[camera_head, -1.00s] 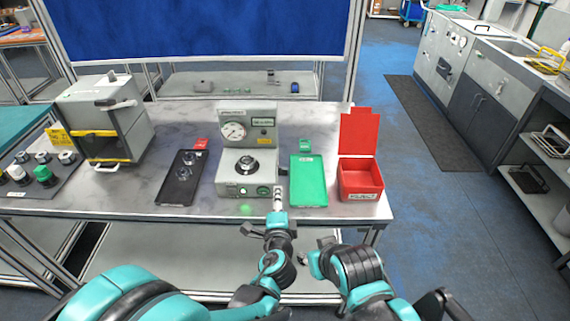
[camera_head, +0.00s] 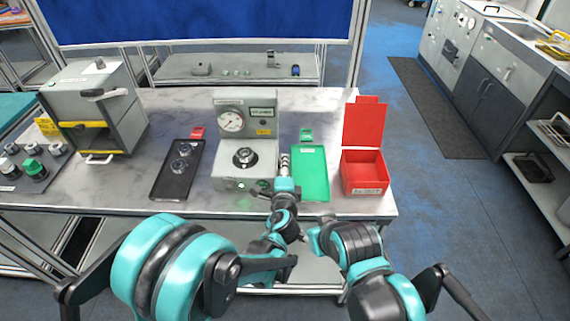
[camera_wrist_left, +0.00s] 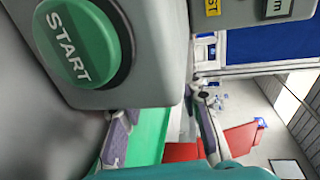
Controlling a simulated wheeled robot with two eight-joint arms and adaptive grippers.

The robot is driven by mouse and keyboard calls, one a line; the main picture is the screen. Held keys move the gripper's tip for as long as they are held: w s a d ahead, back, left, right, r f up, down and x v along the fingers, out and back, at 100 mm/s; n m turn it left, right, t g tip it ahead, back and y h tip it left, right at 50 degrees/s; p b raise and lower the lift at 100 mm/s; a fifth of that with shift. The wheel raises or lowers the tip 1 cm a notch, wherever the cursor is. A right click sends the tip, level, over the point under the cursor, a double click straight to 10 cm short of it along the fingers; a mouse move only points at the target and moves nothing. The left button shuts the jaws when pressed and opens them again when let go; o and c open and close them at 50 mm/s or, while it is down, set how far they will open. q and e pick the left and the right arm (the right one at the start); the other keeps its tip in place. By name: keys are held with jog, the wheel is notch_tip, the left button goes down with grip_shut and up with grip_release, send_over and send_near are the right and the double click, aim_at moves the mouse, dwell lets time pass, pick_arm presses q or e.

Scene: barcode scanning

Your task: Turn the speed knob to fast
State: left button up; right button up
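No knob can be read as the speed knob. A grey test machine (camera_head: 246,108) with a round gauge (camera_head: 230,120) and a round black-and-silver part (camera_head: 244,157) stands mid-table. Its green START button (camera_wrist_left: 80,42) fills the upper left of the left wrist view.
A black tray (camera_head: 172,186) lies left of the machine and a green tray (camera_head: 311,178) right of it. A red open box (camera_head: 366,172) stands at the table's right end. A grey cabinet (camera_head: 95,105) stands at the left. Bare tabletop (camera_head: 130,180) lies between cabinet and black tray.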

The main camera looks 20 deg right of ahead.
pick_arm(q)
jog(key=shift+x, duration=0.8)
grip_shut()
